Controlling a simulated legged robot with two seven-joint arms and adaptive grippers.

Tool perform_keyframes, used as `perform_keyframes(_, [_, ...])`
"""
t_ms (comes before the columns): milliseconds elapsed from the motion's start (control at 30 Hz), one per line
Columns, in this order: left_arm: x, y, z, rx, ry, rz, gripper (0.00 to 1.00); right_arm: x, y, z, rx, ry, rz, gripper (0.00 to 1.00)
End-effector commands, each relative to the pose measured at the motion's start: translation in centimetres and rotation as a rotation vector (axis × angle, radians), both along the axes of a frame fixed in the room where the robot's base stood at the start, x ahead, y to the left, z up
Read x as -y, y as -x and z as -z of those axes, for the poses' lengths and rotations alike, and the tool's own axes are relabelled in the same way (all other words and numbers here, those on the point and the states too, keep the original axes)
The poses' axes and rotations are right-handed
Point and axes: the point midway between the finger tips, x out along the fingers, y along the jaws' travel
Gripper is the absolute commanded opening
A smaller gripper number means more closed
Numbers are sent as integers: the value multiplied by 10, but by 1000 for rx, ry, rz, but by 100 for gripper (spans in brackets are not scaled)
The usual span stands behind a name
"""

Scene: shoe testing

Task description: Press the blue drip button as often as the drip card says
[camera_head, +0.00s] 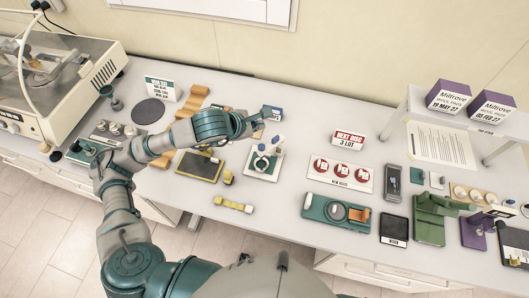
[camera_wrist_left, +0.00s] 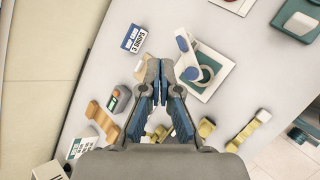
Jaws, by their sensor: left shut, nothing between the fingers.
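The drip card (camera_head: 271,113) is a small blue and white card standing near the back of the bench. It also shows in the left wrist view (camera_wrist_left: 134,38), where its print is small and tilted and seems to read 3 drops. The drip stand (camera_head: 252,172) has a white base with a green patch, a ring and blue parts above. Its blue button (camera_wrist_left: 183,44) shows in the left wrist view. My left gripper (camera_head: 254,126) is shut and empty, above the bench between card and stand; in the wrist view its fingertips (camera_wrist_left: 159,66) are left of the button, apparently apart from it.
A dark tray (camera_head: 198,167) and yellow pieces (camera_head: 233,205) lie left of the stand. A card with red discs (camera_head: 341,173), a red-white sign (camera_head: 348,139) and a green fixture (camera_head: 312,207) lie right. A white shelf with purple boxes (camera_head: 449,97) stands far right.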

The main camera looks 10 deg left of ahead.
Motion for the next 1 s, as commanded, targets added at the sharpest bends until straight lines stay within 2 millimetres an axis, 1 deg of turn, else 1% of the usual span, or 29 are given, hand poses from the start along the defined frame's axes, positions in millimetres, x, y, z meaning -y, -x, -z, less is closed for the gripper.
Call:
perform_keyframes(133, [1,-1,-3,27,-38,19,0,-3,-2,1,3,-4,1,86])
perform_keyframes(300, [4,-1,-4,25,-38,20,0,-5,-20,0,28,-6,0,86])
perform_keyframes(367, [4,0,-4,25,-37,19,0,-5,-24,0,34,-7,0,86])
perform_keyframes(567, [-2,0,4,23,-32,17,0,3,-22,2,31,2,-2,86])
perform_keyframes(667, [-3,0,12,21,-31,17,0,7,-16,5,23,7,-3,86])
perform_keyframes(800, [-4,0,29,20,-31,17,0,9,-9,11,13,11,-3,86])
perform_keyframes(933, [-2,0,48,20,-32,17,0,6,-8,17,11,7,-2,86])
perform_keyframes(1000, [-2,0,59,18,-33,17,0,1,-8,20,11,1,0,86])
